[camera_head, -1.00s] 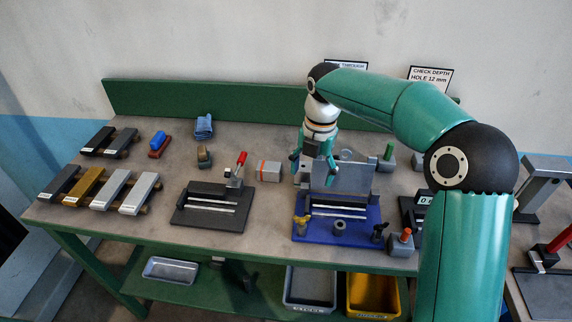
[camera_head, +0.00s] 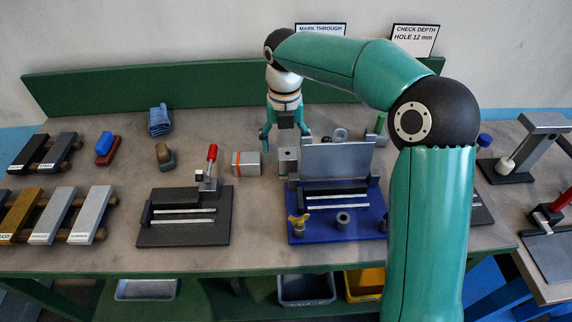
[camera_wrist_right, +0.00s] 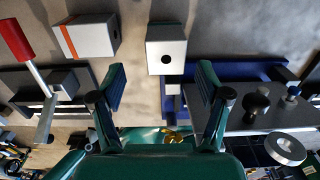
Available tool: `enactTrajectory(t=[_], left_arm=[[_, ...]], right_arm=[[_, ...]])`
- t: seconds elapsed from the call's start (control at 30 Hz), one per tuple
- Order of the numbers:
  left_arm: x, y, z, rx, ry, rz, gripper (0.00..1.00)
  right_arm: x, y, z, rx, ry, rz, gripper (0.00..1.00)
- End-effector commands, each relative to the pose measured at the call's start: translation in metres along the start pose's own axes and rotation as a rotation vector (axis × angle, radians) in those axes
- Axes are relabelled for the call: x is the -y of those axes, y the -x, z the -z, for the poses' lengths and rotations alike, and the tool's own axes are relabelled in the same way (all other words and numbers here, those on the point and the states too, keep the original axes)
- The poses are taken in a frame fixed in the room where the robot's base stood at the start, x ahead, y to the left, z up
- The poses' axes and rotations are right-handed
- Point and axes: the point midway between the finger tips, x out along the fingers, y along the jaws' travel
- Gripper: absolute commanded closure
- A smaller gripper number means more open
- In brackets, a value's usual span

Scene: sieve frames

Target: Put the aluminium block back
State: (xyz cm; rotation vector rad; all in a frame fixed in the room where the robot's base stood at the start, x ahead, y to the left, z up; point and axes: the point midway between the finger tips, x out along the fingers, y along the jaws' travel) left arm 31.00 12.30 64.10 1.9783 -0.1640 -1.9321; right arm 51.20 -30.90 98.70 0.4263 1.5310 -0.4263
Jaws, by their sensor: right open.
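A light grey metal block (camera_head: 288,161) with a dark round hole stands on the bench at the back left corner of the blue fixture (camera_head: 311,228). It also shows in the right wrist view (camera_wrist_right: 166,58), ahead of the fingers. Its material cannot be read. My right gripper (camera_head: 286,132) is open and empty, above and behind this block. In the right wrist view its two fingers (camera_wrist_right: 162,82) are spread, with nothing between them. Bars with small labels, among them a pale one (camera_head: 91,214), lie on a rack at the left. My left gripper is not in view.
A grey block with an orange stripe (camera_head: 246,163) stands left of the holed block. A dark fixture with a red-handled clamp (camera_head: 211,165) is further left. An upright grey plate (camera_head: 337,160) stands on the blue fixture. Bare bench lies behind the striped block.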

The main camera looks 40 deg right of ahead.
Motion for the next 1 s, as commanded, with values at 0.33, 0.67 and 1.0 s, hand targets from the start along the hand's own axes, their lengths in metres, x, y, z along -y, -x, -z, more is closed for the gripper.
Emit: enactTrajectory(t=[0.33, 0.67, 1.0], left_arm=[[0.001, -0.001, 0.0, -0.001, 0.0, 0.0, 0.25], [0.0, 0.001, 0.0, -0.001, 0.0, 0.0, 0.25], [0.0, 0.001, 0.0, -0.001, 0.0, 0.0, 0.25]], right_arm=[[0.003, -0.031, -0.001, 0.0, -0.005, 0.001, 0.24], [0.008, -0.073, -0.005, -0.001, -0.006, 0.001, 0.24], [0.008, -0.079, -0.005, 0.001, -0.007, 0.0, 0.29]])
